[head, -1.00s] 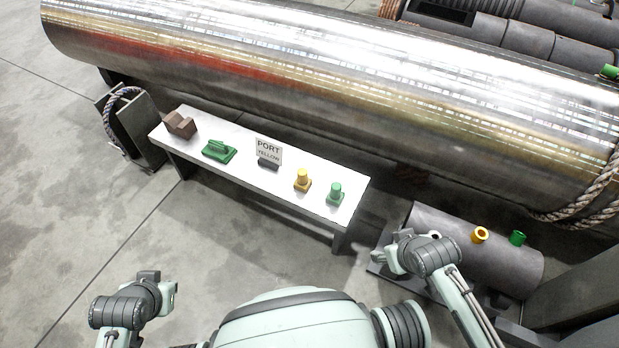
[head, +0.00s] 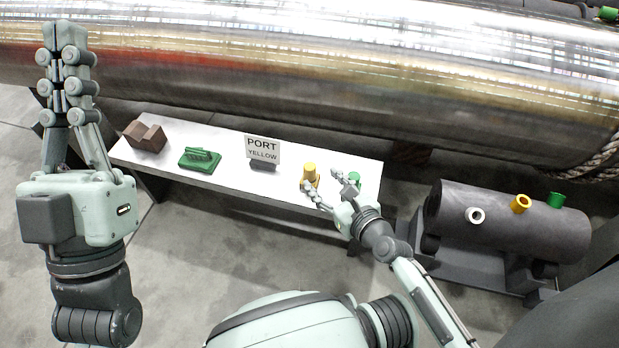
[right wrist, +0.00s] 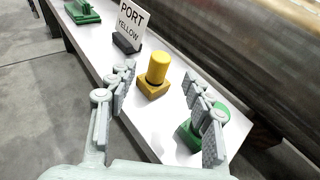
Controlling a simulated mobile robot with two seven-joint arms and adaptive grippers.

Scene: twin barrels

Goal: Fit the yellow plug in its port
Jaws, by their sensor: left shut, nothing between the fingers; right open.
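The yellow plug (head: 309,169) stands upright on the white bench, and its square base shows in the right wrist view (right wrist: 153,86). My right gripper (head: 322,181) is open over the bench, its fingers spread on either side of the line to the plug. No grip on the plug shows. The yellow port (head: 520,204) is a short open tube on top of the dark cylinder (head: 460,212) at the right. It sits between a white port (head: 476,215) and a green port (head: 556,199). My left gripper (head: 68,45) is raised at the left, shut and empty.
A green plug (right wrist: 212,123) stands close to the yellow one, near my right gripper's right finger. The bench (head: 222,142) also holds a "PORT YELLOW" sign (head: 262,150), a green object (head: 200,158) and a brown block (head: 145,136). A big metal barrel (head: 330,75) lies behind.

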